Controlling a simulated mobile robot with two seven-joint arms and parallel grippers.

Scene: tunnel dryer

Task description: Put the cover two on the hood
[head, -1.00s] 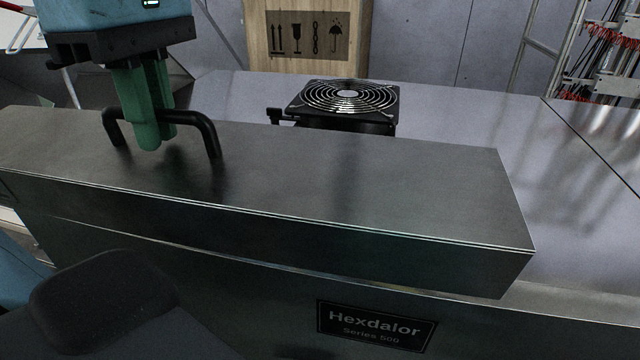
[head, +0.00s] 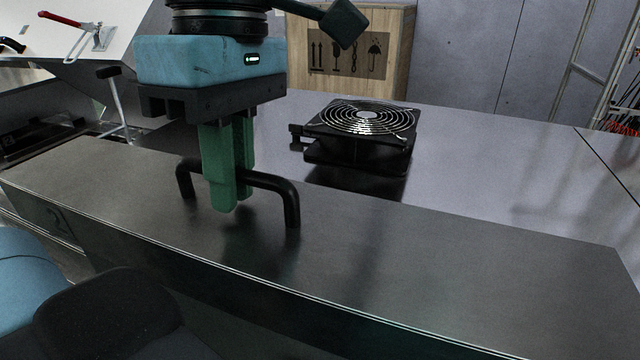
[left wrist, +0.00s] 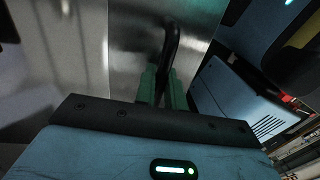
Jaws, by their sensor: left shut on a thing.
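The cover (head: 400,255) is a long grey metal box shape with a black bar handle (head: 291,205) on top and a "2" on its left end. My left gripper (head: 228,205) points down with its green fingers shut on the handle. The left wrist view also shows these fingers (left wrist: 163,88) at the handle (left wrist: 170,45) over the bright metal top (left wrist: 140,40). The cover stretches across the front of the picture, slightly slanted. Its underside is hidden, so I cannot tell whether it touches anything below. I cannot clearly make out the hood. My right gripper is not in view.
A black fan (head: 360,135) with a wire guard stands on a broad grey surface (head: 490,170) just behind the cover. A wooden crate (head: 390,20) is behind it. A red-handled tool (head: 75,22) lies on a pale panel at the upper left. The grey surface right of the fan is clear.

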